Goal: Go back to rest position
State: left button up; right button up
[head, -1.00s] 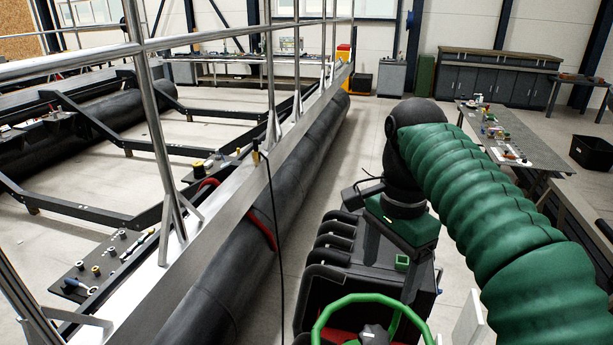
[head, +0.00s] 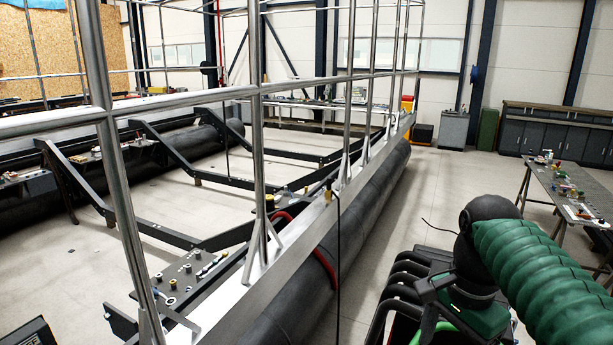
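My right arm (head: 540,275) comes in from the lower right in a ribbed green sleeve. It bends at a round black joint (head: 489,214) and runs down to a black and green part (head: 478,318) near the bottom edge. I cannot make out the fingers of the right gripper there, nor whether they hold anything. My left arm and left gripper are not in view.
A steel railing (head: 257,140) stands on a metal beam above a long black pontoon float (head: 365,215), left of my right arm. A black ribbed object (head: 405,295) is close beside the arm. A workbench (head: 565,185) stands at right. Floor between float and bench is open.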

jog(key=f+n, duration=0.1)
jog(key=f, duration=0.1)
jog(key=d+f+n, duration=0.1)
jog(key=f, duration=0.2)
jog(key=d+f+n, duration=0.1)
jog(key=f, duration=0.2)
jog(key=shift+w+d, duration=0.2)
jog(key=shift+w, duration=0.15)
jog(key=s+a+f+n+t, duration=0.1)
jog(key=s+a+f+n, duration=0.3)
jog(key=f, duration=0.5)
jog(key=s+a+f+n+t, duration=0.1)
jog(key=s+f+n, duration=0.45)
jog(key=f, duration=0.45)
pick_arm(q)
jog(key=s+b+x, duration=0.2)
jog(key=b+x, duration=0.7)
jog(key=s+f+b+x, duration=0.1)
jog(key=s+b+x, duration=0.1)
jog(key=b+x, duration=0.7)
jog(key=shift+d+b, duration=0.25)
jog(key=shift+b, duration=0.1)
pick_arm(e)
notch_tip(320, 180, down, 19)
jog(key=s, duration=0.1)
jog(key=shift+d+r, duration=0.15)
jog(key=shift+r, duration=0.05)
